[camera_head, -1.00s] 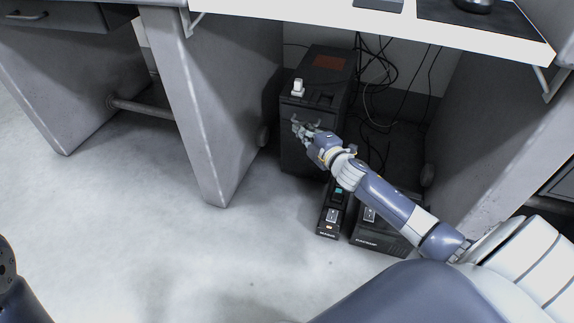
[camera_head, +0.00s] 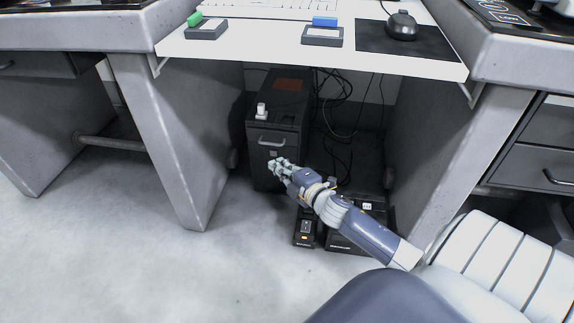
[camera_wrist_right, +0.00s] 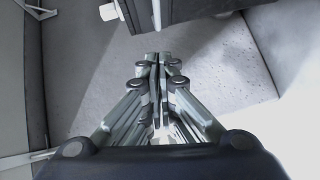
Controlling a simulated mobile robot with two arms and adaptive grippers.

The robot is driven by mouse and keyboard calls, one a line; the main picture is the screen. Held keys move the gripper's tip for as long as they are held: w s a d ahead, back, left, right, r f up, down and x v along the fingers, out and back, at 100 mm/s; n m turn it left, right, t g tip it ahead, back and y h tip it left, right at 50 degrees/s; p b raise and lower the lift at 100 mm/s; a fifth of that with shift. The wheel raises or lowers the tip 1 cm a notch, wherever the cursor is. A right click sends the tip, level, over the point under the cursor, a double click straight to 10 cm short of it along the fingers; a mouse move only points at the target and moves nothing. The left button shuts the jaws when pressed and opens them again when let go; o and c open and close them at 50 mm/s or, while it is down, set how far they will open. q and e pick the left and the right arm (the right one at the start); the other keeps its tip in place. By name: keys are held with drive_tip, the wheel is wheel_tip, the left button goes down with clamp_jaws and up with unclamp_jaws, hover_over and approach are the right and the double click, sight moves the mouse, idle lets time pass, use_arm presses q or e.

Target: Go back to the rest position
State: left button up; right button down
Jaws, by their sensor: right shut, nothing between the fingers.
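My right gripper (camera_head: 278,165) is under the desk in the head view, in front of the dark computer tower (camera_head: 270,150). It appears shut and empty, and overlaps the lower front of the tower in the picture. In the right wrist view my right gripper (camera_wrist_right: 160,58) has its fingers together with nothing between them. Past the fingertips is bare grey surface, with a dark edge (camera_wrist_right: 190,10) at the top. My left gripper is not in view.
Two small black boxes (camera_head: 304,238) stand on the floor by my right forearm. Cables hang behind. The white desk shelf (camera_head: 270,45) is above, with a mouse (camera_head: 401,25) on a dark mat. Grey desk supports (camera_head: 180,150) stand either side. Open floor lies front left.

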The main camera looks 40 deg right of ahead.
drive_tip(key=shift+s+r+p, duration=0.15)
drive_tip(key=shift+s+p, duration=0.1)
drive_tip(key=shift+s, duration=0.65)
drive_tip(key=shift+s+r+p, duration=0.15)
drive_tip(key=shift+s+p, duration=0.05)
drive_tip(key=shift+s, duration=0.65)
